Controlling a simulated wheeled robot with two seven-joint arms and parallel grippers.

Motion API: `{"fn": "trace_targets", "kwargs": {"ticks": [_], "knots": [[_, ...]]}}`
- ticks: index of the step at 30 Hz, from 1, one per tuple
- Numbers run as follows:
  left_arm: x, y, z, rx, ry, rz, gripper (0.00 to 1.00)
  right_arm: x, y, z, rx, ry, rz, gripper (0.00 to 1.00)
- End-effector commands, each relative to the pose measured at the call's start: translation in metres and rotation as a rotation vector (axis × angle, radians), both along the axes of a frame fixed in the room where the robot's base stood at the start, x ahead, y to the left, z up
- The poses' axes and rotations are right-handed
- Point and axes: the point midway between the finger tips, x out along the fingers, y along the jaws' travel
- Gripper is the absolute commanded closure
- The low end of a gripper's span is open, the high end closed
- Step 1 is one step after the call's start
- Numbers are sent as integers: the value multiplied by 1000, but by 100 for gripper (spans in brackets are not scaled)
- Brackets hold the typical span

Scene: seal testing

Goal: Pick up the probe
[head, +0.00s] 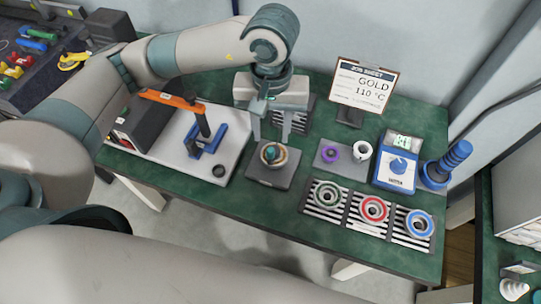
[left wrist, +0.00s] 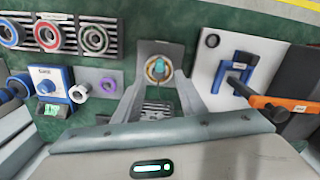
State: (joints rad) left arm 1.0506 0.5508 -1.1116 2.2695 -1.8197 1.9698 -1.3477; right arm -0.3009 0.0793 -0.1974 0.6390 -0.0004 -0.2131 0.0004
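A small teal-topped piece (head: 269,153) stands in a gold-coloured ring on a grey square pad (head: 262,177) in the middle of the green table. I cannot tell for certain whether it is the probe. My left gripper (head: 271,137) points down just behind it, open and empty, with its fingers apart. In the left wrist view the teal-topped piece (left wrist: 158,67) shows beyond and between the fingertips, not touched by them. An orange bar with a dark post (head: 180,103) is at the blue stand (head: 206,142) on the left. My right gripper is not in view.
Green, red and blue rings (head: 374,209) lie on striped pads at the front right. A blue heater (head: 397,169), a blue ribbed tool (head: 448,164), a purple ring (head: 331,154), a white ring (head: 362,149) and a job sheet (head: 365,85) reading GOLD 110 °C stand behind.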

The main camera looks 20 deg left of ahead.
Motion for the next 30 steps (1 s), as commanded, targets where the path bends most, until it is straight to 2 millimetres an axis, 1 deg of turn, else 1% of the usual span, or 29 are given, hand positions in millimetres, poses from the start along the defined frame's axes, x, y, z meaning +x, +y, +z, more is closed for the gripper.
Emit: {"fn": "trace_targets", "kwargs": {"ticks": [4, 11, 16, 22, 27, 30], "knots": [[0, 0, -2, 0, 0, -1, 62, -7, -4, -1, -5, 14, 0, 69], [0, 0, -2, 0, 0, 0, 62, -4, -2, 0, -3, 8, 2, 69], [-2, 0, -7, 0, 3, 0, 62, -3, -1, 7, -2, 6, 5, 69], [-7, 0, -24, 1, 5, 0, 62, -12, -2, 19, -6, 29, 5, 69], [-7, 0, -43, 0, 3, 2, 62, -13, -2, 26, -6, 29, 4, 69], [-7, 0, -51, 1, 2, 1, 62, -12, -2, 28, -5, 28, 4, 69]]}}
